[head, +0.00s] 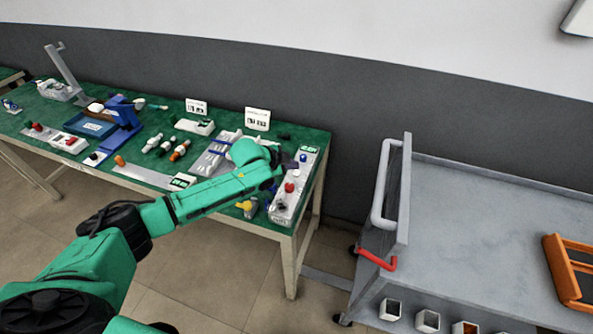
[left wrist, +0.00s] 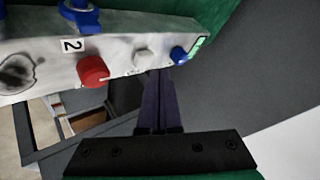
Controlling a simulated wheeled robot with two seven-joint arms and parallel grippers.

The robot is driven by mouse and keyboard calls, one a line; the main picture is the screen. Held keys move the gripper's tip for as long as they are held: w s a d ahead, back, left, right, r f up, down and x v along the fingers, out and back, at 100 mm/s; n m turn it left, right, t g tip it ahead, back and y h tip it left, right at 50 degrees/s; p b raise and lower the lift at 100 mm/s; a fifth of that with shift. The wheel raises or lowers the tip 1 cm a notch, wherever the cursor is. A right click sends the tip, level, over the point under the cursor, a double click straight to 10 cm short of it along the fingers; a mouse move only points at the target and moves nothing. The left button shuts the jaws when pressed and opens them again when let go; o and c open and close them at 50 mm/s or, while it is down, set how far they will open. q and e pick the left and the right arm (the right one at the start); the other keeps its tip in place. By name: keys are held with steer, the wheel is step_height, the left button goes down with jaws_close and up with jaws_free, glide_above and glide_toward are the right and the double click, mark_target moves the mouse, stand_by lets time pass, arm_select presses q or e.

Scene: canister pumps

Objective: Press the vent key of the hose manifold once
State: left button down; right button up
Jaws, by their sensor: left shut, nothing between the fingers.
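The hose manifold (head: 283,208) is a long pale grey unit at the right end of the green table. In the left wrist view its face (left wrist: 40,75) carries a red knob (left wrist: 92,71), a whitish button (left wrist: 144,60), a blue button (left wrist: 178,55) and a green display (left wrist: 198,48). I cannot read which button is the vent key. My left gripper (head: 291,161) is over the manifold's far end. In the left wrist view its dark purple fingers (left wrist: 158,75) are together and empty, their tips close to the whitish and blue buttons; contact cannot be told. My right gripper is out of view.
The green table (head: 300,137) holds several other devices, including a blue stand (head: 122,115) and capped bottles (head: 180,150), left of my arm. Small signs (head: 257,118) stand at the back. A grey cart (head: 470,220) with a raised handle is to the right, across a gap.

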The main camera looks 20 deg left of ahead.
mark_target(293, 173)
arm_select(q)
step_height(293, 173, up, 5)
steer(key=p, duration=0.5)
steer(key=shift+r, duration=0.1)
stand_by(0.6)
